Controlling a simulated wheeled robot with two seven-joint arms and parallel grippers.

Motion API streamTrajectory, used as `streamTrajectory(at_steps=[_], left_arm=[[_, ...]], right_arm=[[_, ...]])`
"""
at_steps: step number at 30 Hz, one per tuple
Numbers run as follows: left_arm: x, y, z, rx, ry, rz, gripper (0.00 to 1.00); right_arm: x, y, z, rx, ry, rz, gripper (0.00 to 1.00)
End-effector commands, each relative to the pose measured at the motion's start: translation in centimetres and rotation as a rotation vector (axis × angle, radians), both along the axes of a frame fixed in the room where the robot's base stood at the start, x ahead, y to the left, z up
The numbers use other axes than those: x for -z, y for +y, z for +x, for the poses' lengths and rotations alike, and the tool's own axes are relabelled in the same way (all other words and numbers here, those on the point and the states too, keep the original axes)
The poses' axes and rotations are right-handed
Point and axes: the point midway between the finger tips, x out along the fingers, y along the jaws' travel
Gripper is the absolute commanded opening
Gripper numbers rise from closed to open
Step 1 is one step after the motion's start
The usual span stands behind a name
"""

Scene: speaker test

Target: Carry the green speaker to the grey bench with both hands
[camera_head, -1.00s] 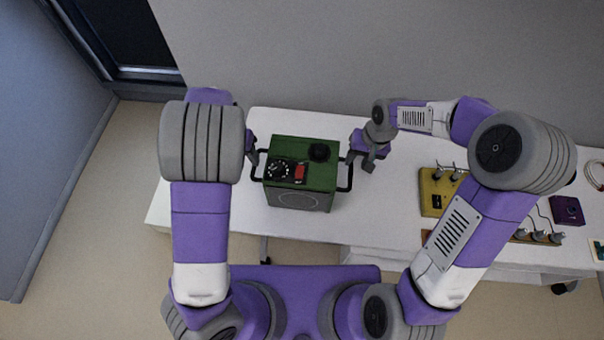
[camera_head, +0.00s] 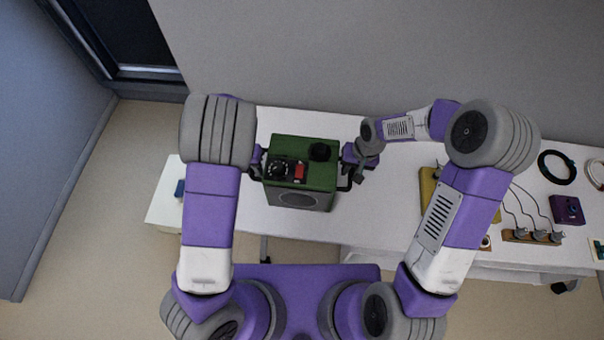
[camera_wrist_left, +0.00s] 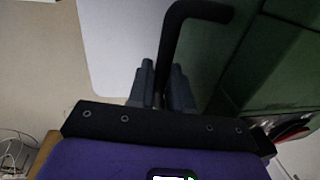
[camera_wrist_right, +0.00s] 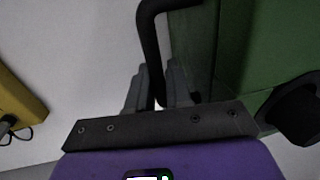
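The green speaker (camera_head: 303,165) stands upright on a pale table (camera_head: 375,215), with black knobs and a red switch on top and a black handle on each side. My left gripper (camera_head: 257,162) is at its left handle; in the left wrist view its fingers (camera_wrist_left: 164,88) sit close on both sides of the black handle bar (camera_wrist_left: 176,40). My right gripper (camera_head: 352,165) is at the right handle; in the right wrist view its fingers (camera_wrist_right: 157,90) sit close around that bar (camera_wrist_right: 150,40). I cannot make out a separate grey bench.
To the right on the table are a yellow box (camera_head: 427,190), partly behind my right arm, a purple box (camera_head: 567,209), a power strip with plugs (camera_head: 532,236) and a black cable ring (camera_head: 557,167). A small blue thing (camera_head: 180,188) lies at the left. A wall (camera_head: 400,60) stands behind.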

Motion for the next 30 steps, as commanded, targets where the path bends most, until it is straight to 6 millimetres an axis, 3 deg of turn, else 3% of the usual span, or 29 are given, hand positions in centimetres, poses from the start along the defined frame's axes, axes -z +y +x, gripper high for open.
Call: streamTrajectory(at_steps=[1, 3, 30], left_arm=[[-0.01, 0.0, 0.01, 0.0, 0.0, 0.0, 0.11], [-0.02, 0.0, 0.01, 0.0, 0.0, 0.0, 0.0], [-0.06, 0.01, 0.04, 0.0, -0.001, 0.0, 0.0]], right_arm=[[-0.01, -0.01, 0.0, 0.0, 0.0, 0.0, 0.1], [-0.02, 0.0, 0.01, 0.0, 0.0, 0.0, 0.0], [-0.06, -0.01, 0.03, 0.0, -0.001, 0.0, 0.0]])
